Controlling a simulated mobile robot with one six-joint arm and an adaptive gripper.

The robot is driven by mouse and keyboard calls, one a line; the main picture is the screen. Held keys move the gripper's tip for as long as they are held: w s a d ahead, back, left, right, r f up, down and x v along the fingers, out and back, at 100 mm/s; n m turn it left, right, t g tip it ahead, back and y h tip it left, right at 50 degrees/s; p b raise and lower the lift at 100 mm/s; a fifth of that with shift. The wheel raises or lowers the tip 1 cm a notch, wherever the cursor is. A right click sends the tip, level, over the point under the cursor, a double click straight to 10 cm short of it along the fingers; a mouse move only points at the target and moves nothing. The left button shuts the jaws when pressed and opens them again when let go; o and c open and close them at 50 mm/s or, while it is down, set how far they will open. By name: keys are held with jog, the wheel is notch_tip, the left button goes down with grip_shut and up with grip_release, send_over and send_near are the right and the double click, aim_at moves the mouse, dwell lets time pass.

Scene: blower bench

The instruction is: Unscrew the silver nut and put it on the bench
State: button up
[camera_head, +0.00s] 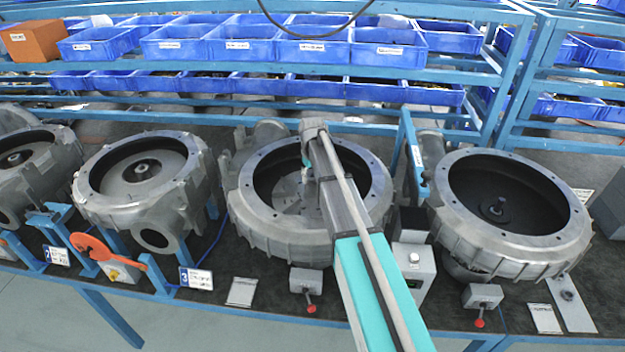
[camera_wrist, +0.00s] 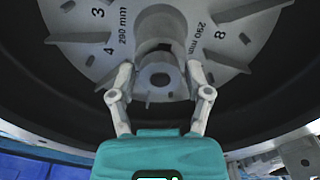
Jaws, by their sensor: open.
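My gripper (camera_wrist: 160,72) is open in the wrist view, with one finger on each side of the grey hub (camera_wrist: 160,98) of an impeller disc (camera_wrist: 215,50). A round dark opening shows in the hub between the fingers. I cannot tell the silver nut apart from the hub, and nothing is clearly held. In the head view, my arm reaches into the middle blower housing (camera_head: 262,222), above the pale impeller. My gripper is largely hidden there by the arm. The bench (camera_head: 395,322) carries the housings.
Another open housing (camera_head: 560,250) with a central shaft (camera_head: 497,207) stands at the right. A housing (camera_head: 180,205) with an impeller stands to the left. Blue bins (camera_head: 310,50) fill the shelves behind. Small control boxes line the front edge.

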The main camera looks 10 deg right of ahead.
jog(key=m, duration=0.3)
jog(key=shift+m, duration=2.2)
jog(key=shift+c, duration=0.2)
grip_shut()
jog(key=shift+n, duration=1.2)
jog(key=shift+r+p, duration=0.7)
jog(key=shift+r, duration=0.05)
jog(key=shift+r+p, duration=1.35)
